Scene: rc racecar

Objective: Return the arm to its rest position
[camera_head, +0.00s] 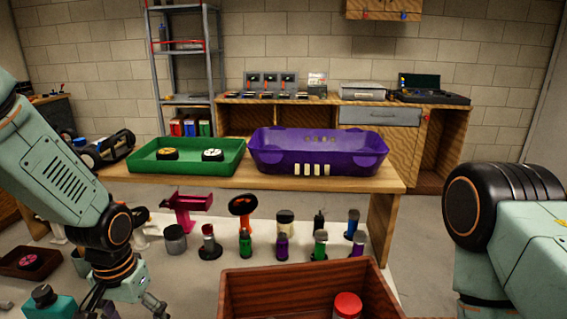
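My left arm comes in from the left, bent downward over the near white table. Its gripper (122,304) is at the lower left, pointing down, with its fingers spread apart. The fingertips are partly cut off by the bottom edge, and I see nothing held between them. A teal object with a dark knob (50,302) is just left of this gripper. My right arm shows at the right edge, with a dark round joint and a pale green link. My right gripper is out of view.
A wooden box (250,283) holding a red-lidded jar (347,305) stands at bottom center. Several small bottles and a magenta tool (187,205) stand behind it. On the wooden bench are a green tray (145,168) with wheels, a purple bin (290,158) and a car (105,148).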

